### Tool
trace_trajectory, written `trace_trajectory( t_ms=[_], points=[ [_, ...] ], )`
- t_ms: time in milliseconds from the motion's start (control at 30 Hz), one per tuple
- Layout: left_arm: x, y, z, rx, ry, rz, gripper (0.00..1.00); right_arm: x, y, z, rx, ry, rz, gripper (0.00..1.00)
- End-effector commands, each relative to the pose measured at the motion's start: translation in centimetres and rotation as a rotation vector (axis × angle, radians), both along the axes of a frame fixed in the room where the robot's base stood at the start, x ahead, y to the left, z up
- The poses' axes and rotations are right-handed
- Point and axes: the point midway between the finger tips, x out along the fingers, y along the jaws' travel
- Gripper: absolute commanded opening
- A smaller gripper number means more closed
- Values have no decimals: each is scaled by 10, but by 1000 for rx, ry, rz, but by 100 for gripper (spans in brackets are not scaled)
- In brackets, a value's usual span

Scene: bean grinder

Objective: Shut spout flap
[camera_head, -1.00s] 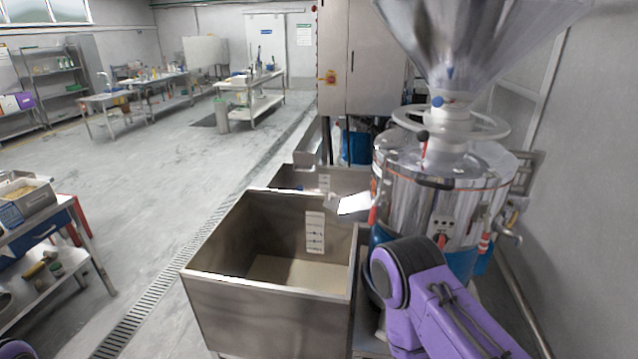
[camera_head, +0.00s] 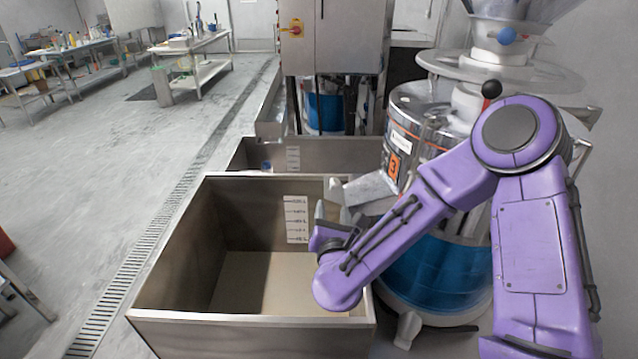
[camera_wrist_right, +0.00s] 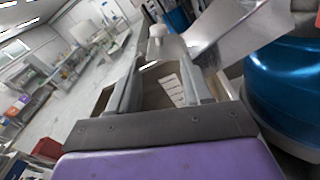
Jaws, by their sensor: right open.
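The grinder (camera_head: 440,270) stands at the right, with a shiny steel drum above a blue lower body. Its metal spout (camera_head: 368,193) slopes down to the left, toward the bin's right side; it also shows in the right wrist view (camera_wrist_right: 225,35). I cannot make out the flap's position clearly. My right gripper (camera_head: 332,212) is over the steel bin, just left of and below the spout's end. My left gripper is out of view.
A steel cabinet (camera_head: 345,45) is at the back. The floor (camera_head: 120,170) at the left is clear, with a drain grate (camera_head: 125,275).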

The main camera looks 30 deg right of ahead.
Motion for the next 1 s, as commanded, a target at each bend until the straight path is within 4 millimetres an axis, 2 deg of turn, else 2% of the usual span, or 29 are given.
trace_trajectory(
  t_ms=[100, 167, 400, 600, 933, 967, 1000],
  points=[
    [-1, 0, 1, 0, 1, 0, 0, 1, -5, 16, 90, -94, -22, 50],
    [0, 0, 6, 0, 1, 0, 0, 7, -9, 18, 95, -99, -25, 50],
    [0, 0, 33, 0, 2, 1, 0, 59, -37, 16, 89, -87, -25, 50],
    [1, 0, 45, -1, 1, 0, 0, 88, -54, 11, 89, -83, -22, 50],
    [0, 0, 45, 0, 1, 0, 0, 95, -58, 8, 89, -83, -21, 50],
    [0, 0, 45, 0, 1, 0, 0, 95, -58, 8, 89, -83, -21, 46],
    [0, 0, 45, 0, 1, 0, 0, 95, -58, 8, 89, -83, -21, 33]
  ],
)
